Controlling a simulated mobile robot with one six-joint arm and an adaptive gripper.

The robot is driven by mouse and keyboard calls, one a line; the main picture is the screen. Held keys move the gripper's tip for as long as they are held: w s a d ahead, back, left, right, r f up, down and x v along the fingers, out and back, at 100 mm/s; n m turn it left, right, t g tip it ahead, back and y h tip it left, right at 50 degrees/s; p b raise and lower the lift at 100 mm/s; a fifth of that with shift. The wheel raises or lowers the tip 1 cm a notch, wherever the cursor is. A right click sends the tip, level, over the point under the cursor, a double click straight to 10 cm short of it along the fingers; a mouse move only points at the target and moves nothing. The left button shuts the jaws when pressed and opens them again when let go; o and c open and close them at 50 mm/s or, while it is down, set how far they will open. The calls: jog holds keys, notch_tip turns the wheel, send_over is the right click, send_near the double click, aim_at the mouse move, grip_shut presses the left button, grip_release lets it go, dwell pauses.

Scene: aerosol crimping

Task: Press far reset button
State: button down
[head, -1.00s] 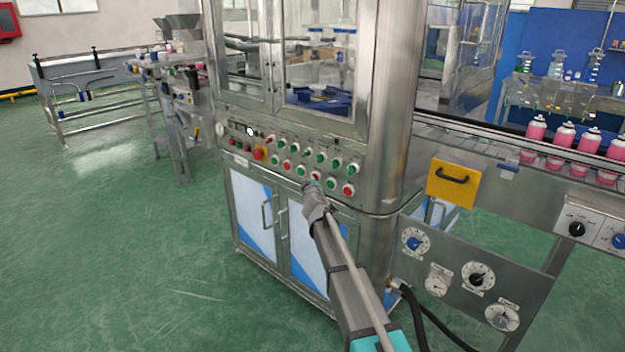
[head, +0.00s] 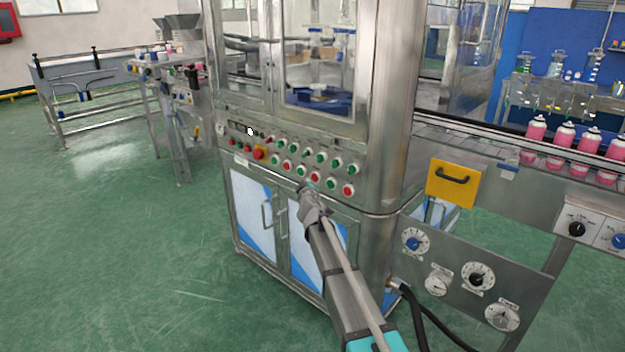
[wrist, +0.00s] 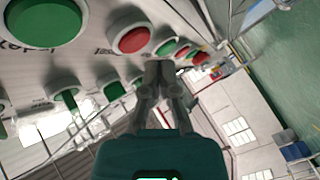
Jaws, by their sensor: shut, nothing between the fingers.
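The steel machine's control panel (head: 240,148) carries two rows of round green and red buttons. The lower row alternates colours, with a red button (head: 315,177) just above my gripper's tip and another red button (head: 348,190) at its right end. No label is readable enough to tell which is the far reset button. My gripper (head: 306,188) is shut and empty at the panel's lower edge. In the wrist view its closed fingertips (wrist: 159,70) lie beside a red button (wrist: 133,38) and a green button (wrist: 165,42) in the picture; contact cannot be told.
A large green button (wrist: 45,20) fills the wrist view's upper left corner. Cabinet doors (head: 255,215) lie below. A conveyor with pink cans (head: 535,130) runs right. The green floor (head: 120,260) is clear at left.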

jog(key=shift+s+a, duration=0.65)
jog(key=shift+s, duration=0.2)
jog(key=shift+s+a, duration=0.65)
jog(key=shift+s, duration=0.2)
jog(key=s+d+f+m+g+h, duration=0.4)
jog(key=s+d, duration=0.3)
jog(key=d, duration=0.4)
jog(key=s+d+f+m+g+h, duration=0.3)
jog(key=s+d+f+m, duration=0.25)
jog(key=d, duration=0.55)
jog(key=s+d+f+m+g+y, duration=0.1)
jog(key=s+d+f+g+y, duration=0.15)
jog(key=s, duration=0.65)
jog(key=s+d+f+g+y, duration=0.15)
jog(key=s+g, duration=0.25)
jog(key=s, duration=0.5)
jog(key=s+d+f+m+g+y, duration=0.1)
jog(key=s+d+f+g, duration=0.2)
jog(key=s, duration=0.6)
notch_tip(320, 180, up, 30)
jog(key=a+p, duration=0.1)
jog(key=p, duration=2.9)
jog(key=shift+f, duration=0.2)
